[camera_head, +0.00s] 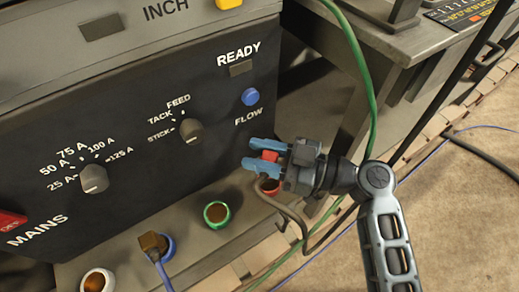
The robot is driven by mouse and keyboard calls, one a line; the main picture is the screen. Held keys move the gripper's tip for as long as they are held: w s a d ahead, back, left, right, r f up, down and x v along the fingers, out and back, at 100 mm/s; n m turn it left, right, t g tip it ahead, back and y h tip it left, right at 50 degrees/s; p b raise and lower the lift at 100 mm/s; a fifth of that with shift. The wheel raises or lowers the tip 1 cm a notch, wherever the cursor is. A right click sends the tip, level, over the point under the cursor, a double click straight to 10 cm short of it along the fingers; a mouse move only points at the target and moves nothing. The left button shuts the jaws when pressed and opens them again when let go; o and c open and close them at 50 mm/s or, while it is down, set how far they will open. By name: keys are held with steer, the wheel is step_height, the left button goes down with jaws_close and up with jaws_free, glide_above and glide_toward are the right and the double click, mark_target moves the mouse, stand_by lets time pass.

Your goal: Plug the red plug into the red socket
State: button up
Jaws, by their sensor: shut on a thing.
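The red plug (270,156) is between the two blue fingertips of my gripper (263,155), which is shut on it. Most of the plug is hidden by the fingers. The red socket (271,189) is on the grey ledge at the foot of the black panel, just below my gripper in the picture. Its upper part is partly covered by the gripper. The plug appears above the socket and apart from it; the exact height gap I cannot tell. A dark cable (293,214) runs beside the red socket and curves down to the right.
On the same ledge are a green-ringed socket (217,214), a blue-ringed socket (169,246) with a brown plug (152,243) and blue cable, and a white-ringed socket (97,281). The panel has knobs (191,131) and a blue button (250,97). A green cable (371,100) hangs behind my arm.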

step_height(320, 180, down, 3)
steer(key=shift+f+b, duration=0.15)
steer(key=shift+b, duration=0.6)
steer(key=shift+s+f, duration=0.1)
steer(key=shift+f, duration=0.25)
jaws_close()
steer(key=shift+s+f, duration=0.1)
steer(key=shift+f, duration=0.05)
steer(key=shift+d+b, duration=0.3)
steer(key=shift+b, duration=0.5)
steer(key=shift+r, duration=0.25)
steer(key=shift+r+p, duration=0.3)
steer(key=shift+r, duration=0.6)
steer(key=shift+d+b, duration=0.1)
steer(key=shift+b, duration=0.25)
stand_by(0.5)
steer(key=shift+f+b, duration=1.2)
steer(key=shift+b, duration=0.1)
stand_by(0.4)
